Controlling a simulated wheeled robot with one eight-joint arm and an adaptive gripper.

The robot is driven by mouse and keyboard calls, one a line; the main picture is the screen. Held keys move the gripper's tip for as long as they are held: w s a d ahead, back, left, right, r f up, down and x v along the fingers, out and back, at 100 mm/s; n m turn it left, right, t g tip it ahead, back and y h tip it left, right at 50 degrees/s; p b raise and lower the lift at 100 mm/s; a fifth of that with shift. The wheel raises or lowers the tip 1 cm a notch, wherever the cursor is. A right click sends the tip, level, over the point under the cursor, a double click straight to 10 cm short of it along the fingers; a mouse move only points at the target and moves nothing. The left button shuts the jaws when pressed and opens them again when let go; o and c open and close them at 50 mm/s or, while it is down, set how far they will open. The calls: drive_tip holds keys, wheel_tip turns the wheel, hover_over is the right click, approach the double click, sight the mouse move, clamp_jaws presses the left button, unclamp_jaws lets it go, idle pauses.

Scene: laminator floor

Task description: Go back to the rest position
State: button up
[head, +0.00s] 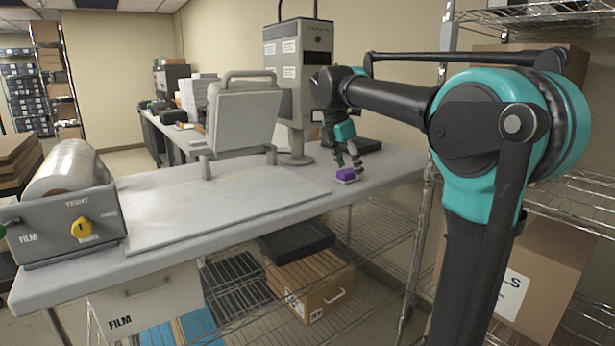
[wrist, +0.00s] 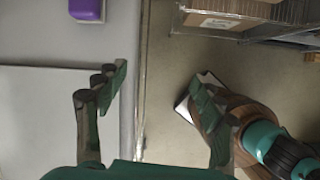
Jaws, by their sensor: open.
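My gripper (head: 347,160) is at the right end of the grey table (head: 228,252), close to a small purple block with a pale base (head: 346,174). In the wrist view my gripper (wrist: 163,98) has its two dark green fingers spread wide with nothing held between them. The purple block (wrist: 87,9) is at the upper left there, outside the fingers and partly cut off by the frame. The table edge runs between the fingers, with floor below on the right. My arm reaches in from the right of the head view.
A film machine with a roll and yellow knob (head: 82,229) stands at the table's left. A flat pale board (head: 215,215) lies mid-table. A grey press (head: 300,85) stands behind. Wire shelves (head: 575,200) with cartons are at the right; a box (head: 310,285) sits under the table.

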drive_tip(key=s+d+f+m+y, duration=0.1)
drive_tip(key=s+d+f+m, duration=0.2)
drive_tip(key=s+f+m, duration=0.8)
drive_tip(key=s+d+f+m+t+y, duration=0.1)
drive_tip(key=s+d+f+m, duration=0.3)
drive_tip(key=s+f+m, duration=0.7)
drive_tip(key=s+f+y, duration=0.1)
drive_tip(key=s+f, duration=0.2)
drive_tip(key=f, duration=0.8)
drive_tip(key=shift+s+f+m+t, duration=0.2)
drive_tip(key=shift+s+m+t, duration=0.1)
drive_tip(key=shift+s+m, duration=0.1)
